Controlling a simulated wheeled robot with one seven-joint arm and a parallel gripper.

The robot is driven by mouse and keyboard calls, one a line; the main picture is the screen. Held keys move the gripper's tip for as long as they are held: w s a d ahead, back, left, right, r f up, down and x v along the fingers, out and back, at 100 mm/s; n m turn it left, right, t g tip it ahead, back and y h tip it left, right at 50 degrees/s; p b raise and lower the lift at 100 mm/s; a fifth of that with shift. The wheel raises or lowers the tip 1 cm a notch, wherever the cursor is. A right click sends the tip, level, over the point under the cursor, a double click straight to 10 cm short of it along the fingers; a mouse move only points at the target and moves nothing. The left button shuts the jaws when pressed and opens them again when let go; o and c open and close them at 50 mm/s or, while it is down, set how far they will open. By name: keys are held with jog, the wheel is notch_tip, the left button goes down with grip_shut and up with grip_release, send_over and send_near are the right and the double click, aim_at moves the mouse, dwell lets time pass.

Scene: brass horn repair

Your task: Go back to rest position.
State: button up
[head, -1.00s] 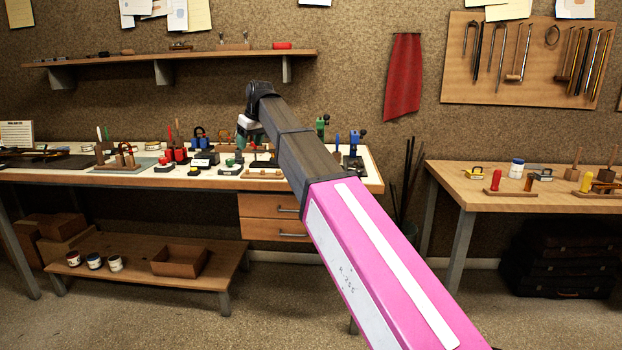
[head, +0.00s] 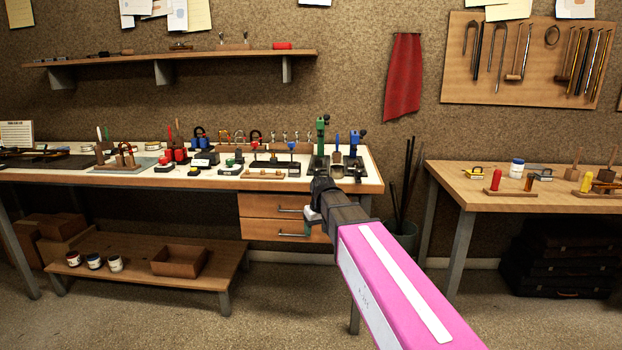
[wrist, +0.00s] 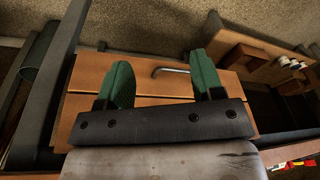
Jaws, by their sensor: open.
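My gripper (wrist: 160,85) shows in the wrist view with its two green fingers apart and nothing between them. Behind the fingers lies the wooden drawer front (wrist: 140,75) with a metal handle, and the fingers appear apart from it. In the head view my arm reaches from the lower right to just in front of the right end of the workbench (head: 375,184), below its top. Its end is by the drawers (head: 262,204). The fingertips are mostly hidden there behind the wrist.
The workbench holds several small tools and stands. A low shelf (head: 205,290) with jars and a wooden box (head: 180,262) stands below at left. A second table (head: 470,195) is at right. A bin with rods (head: 408,200) stands between them. The floor in front is open.

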jog(key=s+d+f+m+g+h, duration=0.1)
jog(key=s+d+f+m, duration=0.3)
jog(key=s+d+f, duration=1.3)
notch_tip(320, 180, down, 2)
jog(key=shift+s+m+g, duration=0.3)
jog(key=shift+s+g, duration=0.1)
dwell(0.4)
